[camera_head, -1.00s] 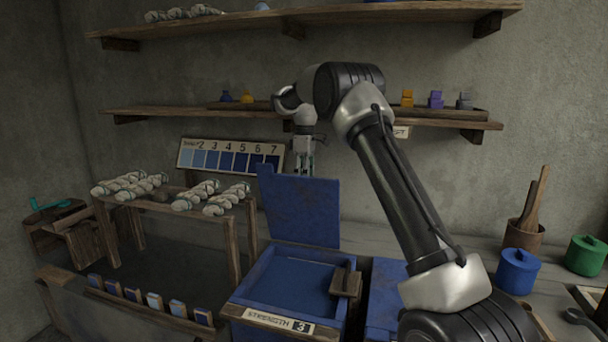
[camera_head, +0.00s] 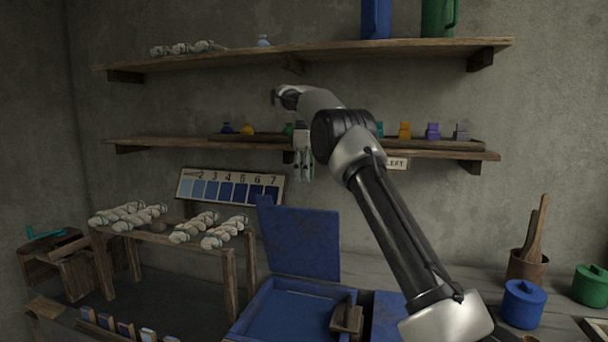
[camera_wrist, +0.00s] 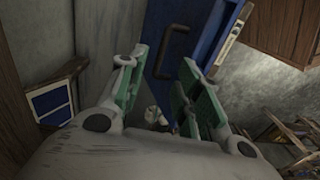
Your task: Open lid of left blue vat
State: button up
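The left blue vat (camera_head: 248,318) stands low in the middle of the head view. Its blue lid (camera_head: 300,243) stands upright at the vat's back edge, and the blue inside shows. My gripper (camera_head: 304,178) hangs above the lid's top edge, apart from it, with nothing held. In the wrist view my gripper (camera_wrist: 160,95) has its green-padded fingers spread. A blue panel with a dark handle, which looks like the lid (camera_wrist: 208,35), shows beyond the fingers. Part of a second blue vat (camera_head: 388,315) shows to the right, partly hidden by my arm.
A wooden rack (camera_head: 190,245) with pale yarn skeins stands to the left. A numbered shade board (camera_head: 230,188) is behind it. Two shelves (camera_head: 420,148) cross the wall behind my arm. A blue pot (camera_head: 523,303) and a green pot (camera_head: 592,285) stand at right.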

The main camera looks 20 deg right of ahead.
aim_at(291, 220)
jog(key=shift+a, duration=0.1)
jog(key=shift+c, duration=1.2)
jog(key=shift+n, duration=0.6)
jog(key=a+r, duration=0.1)
jog(key=a, duration=0.1)
jog(key=s+a+r, duration=0.1)
jog(key=a+r, duration=0.1)
jog(key=s+a+r, duration=0.1)
jog(key=a+r, duration=0.1)
jog(key=shift+a+r, duration=0.1)
jog(key=shift+a, duration=0.15)
grip_shut()
jog(key=s+a+r+n+h, duration=0.2)
jog(key=s+a, duration=0.3)
jog(key=s, duration=0.2)
jog(key=s+f+n+t+h, duration=0.3)
jog(key=s+f+n, duration=0.4)
jog(key=n, duration=0.1)
jog(key=shift+w+d+f+n+t+y, duration=0.15)
jog(key=shift+w+d+f+n+t, duration=0.3)
jog(key=shift+w+d+f+n, duration=1.15)
jog(key=shift+w+f+n+t+y, duration=0.2)
jog(key=shift+w+f+n+t, duration=0.35)
jog(key=shift+w+f, duration=1.45)
jog(key=shift+w+d+f+n+t+y, duration=0.25)
jog(key=shift+w+d+f+n, duration=0.75)
jog(key=shift+f, duration=1.9)
